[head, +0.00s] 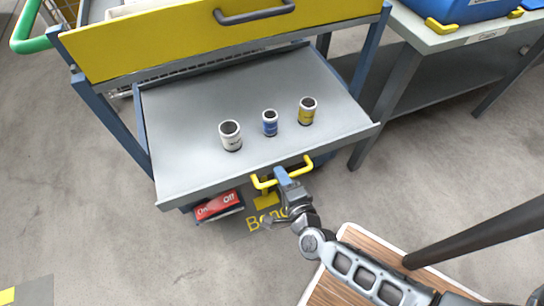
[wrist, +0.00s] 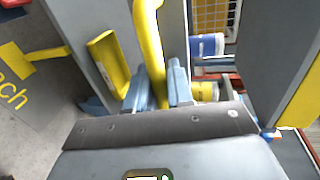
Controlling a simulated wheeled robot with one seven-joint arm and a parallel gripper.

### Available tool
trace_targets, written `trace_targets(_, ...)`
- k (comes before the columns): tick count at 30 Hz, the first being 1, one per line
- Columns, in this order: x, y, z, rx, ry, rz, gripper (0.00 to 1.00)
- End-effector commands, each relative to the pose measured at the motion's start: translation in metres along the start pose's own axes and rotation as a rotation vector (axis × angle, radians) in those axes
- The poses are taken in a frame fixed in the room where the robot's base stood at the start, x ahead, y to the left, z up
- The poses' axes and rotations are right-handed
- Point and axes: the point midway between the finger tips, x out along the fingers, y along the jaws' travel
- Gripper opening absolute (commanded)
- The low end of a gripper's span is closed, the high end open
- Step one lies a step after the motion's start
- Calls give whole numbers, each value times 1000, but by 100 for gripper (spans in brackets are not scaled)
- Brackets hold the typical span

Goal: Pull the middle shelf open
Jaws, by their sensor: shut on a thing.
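The middle shelf (head: 185,165) is a grey metal tray that stands out from the blue-framed rack, below a yellow front panel. Three small cans stand upright on it: a white one (head: 231,139), a blue one (head: 270,125) and a yellow one (head: 307,113). The shelf's yellow bar handle (head: 263,183) is on its front edge. My gripper (head: 283,177) is shut on this handle. In the wrist view the handle (wrist: 148,35) runs between the two blue fingers of my gripper (wrist: 157,90). Part of the handle is hidden by the fingers.
The yellow panel (head: 160,40) above has a dark handle (head: 255,13). A grey table (head: 440,40) with a blue bin (head: 465,8) stands at the right. The floor (head: 80,200) at the left front is clear.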

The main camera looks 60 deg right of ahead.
Motion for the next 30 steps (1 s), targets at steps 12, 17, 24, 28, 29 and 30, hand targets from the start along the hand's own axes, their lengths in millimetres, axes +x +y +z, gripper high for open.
trace_targets(12, -59, 13, 0, 0, 1, 2, 0)
trace_targets(17, -64, 14, 0, 0, 0, 1, 0)
trace_targets(24, -65, 14, 0, 0, 0, 1, 0)
trace_targets(28, -64, 14, 0, 0, 0, 1, 24)
trace_targets(29, -64, 14, 0, 0, 0, 1, 27)
trace_targets(30, -64, 14, 0, 0, 0, 1, 31)
